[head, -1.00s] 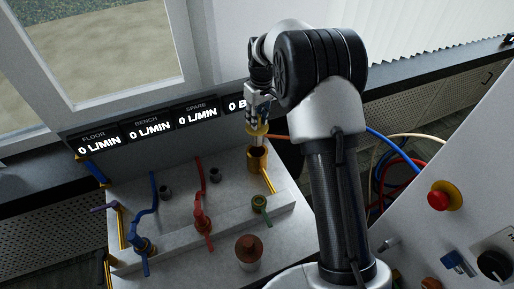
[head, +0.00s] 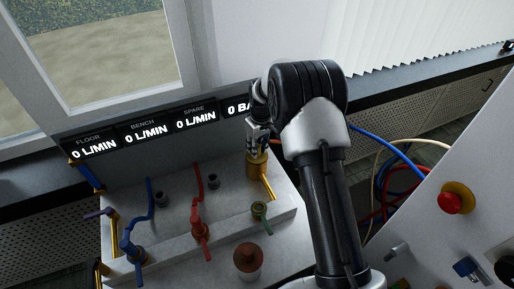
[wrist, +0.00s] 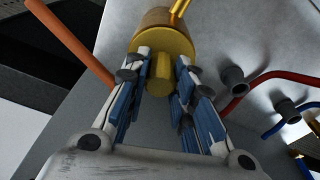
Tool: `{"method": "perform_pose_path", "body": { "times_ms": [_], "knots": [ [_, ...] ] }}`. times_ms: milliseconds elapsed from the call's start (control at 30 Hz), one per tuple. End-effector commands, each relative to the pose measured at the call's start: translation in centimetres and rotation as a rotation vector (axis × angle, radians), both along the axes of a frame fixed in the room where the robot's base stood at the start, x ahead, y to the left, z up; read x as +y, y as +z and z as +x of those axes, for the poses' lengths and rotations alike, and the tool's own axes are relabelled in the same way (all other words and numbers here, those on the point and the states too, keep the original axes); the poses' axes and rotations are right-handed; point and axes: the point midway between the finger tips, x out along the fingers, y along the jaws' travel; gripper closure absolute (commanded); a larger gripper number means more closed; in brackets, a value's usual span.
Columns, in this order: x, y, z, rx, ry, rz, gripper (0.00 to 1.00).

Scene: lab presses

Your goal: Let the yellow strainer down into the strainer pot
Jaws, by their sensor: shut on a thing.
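The yellow strainer (wrist: 160,76) shows its knob between my finger pads in the wrist view. My gripper (wrist: 160,68) is shut on it; in the head view my gripper (head: 257,146) points down at the pot's top. The brass-coloured strainer pot (head: 256,170) stands at the back right of the grey bench block, a yellow pipe at its side. The strainer's cap is at the pot's mouth, with no clear gap between them in the head view. The strainer's lower part is hidden, and I cannot tell whether it is fully seated.
A green valve (head: 260,211), a red valve (head: 200,228) and a blue valve (head: 135,252) stand on the block (head: 225,217). A copper-brown knob (head: 248,257) is at the front. Display panels (head: 146,132) line the back. A control panel with a red button (head: 456,197) is at right.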

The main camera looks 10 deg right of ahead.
Motion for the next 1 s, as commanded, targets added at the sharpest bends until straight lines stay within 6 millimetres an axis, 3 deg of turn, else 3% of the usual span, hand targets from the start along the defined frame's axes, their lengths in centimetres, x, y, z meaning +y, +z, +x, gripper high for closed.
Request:
{"method": "perform_pose_path", "body": {
  "times_ms": [200, 233, 500, 833, 1000],
  "knots": [
    [0.0, -0.4, 0.0, 0.000, 0.000, 0.000, 1.00],
    [0.0, -0.3, 0.0, 0.000, 0.000, 0.000, 0.75],
    [0.0, -0.3, 0.0, 0.000, 0.000, 0.000, 0.57],
    [0.0, -0.1, 0.0, 0.000, 0.000, 0.000, 0.57],
    [-0.1, 2.0, -0.1, -0.002, 0.000, 0.000, 0.57]
  ]
}}
